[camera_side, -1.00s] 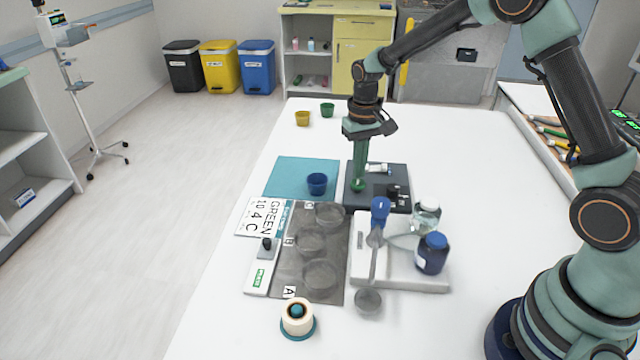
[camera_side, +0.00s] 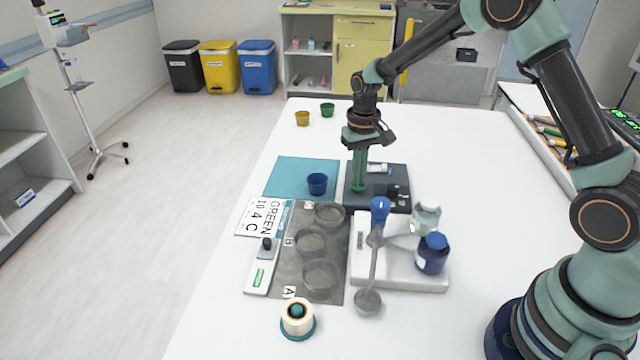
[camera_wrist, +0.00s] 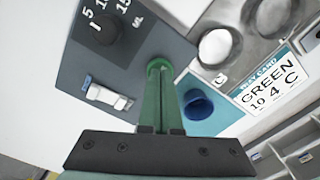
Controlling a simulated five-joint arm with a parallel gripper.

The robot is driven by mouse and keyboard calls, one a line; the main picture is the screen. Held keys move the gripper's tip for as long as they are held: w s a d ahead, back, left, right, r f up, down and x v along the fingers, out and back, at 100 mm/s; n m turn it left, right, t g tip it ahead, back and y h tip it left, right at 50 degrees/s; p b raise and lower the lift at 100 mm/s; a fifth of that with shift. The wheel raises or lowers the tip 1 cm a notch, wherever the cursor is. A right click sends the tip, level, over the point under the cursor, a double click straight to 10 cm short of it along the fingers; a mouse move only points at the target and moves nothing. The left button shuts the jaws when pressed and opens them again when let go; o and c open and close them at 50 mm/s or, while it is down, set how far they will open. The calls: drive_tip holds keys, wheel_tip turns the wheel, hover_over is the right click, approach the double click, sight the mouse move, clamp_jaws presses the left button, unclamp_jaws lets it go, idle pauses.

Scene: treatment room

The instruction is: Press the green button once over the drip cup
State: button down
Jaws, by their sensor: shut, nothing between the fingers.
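The dark dosing unit (camera_side: 397,176) lies flat on the white table. Its black knob (camera_wrist: 102,27) has 5, 10, 15 and ML marks in the wrist view. My gripper (camera_side: 358,187) is shut and empty, pointing down at the left part of this unit. In the wrist view its green fingers (camera_wrist: 158,70) end at a round green spot, apparently the green button, which they mostly hide. I cannot tell whether they touch or press it. A blue cup (camera_side: 317,184) stands on the teal mat (camera_side: 290,172), left of the unit. I cannot tell whether it is the drip cup.
A white tube (camera_wrist: 108,97) lies on the unit. A grey tray (camera_side: 290,275) with round wells, a card reading GREEN 10 4 C (camera_side: 265,216) and a white stand (camera_side: 400,280) with bottles and a ladle are nearer. Two small cups stand farther back.

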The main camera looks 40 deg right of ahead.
drive_tip(key=shift+f, duration=0.35)
drive_tip(key=shift+r, duration=1.45)
wheel_tip(320, 180, up, 6)
idle(0.5)
drive_tip(key=shift+r, duration=0.1)
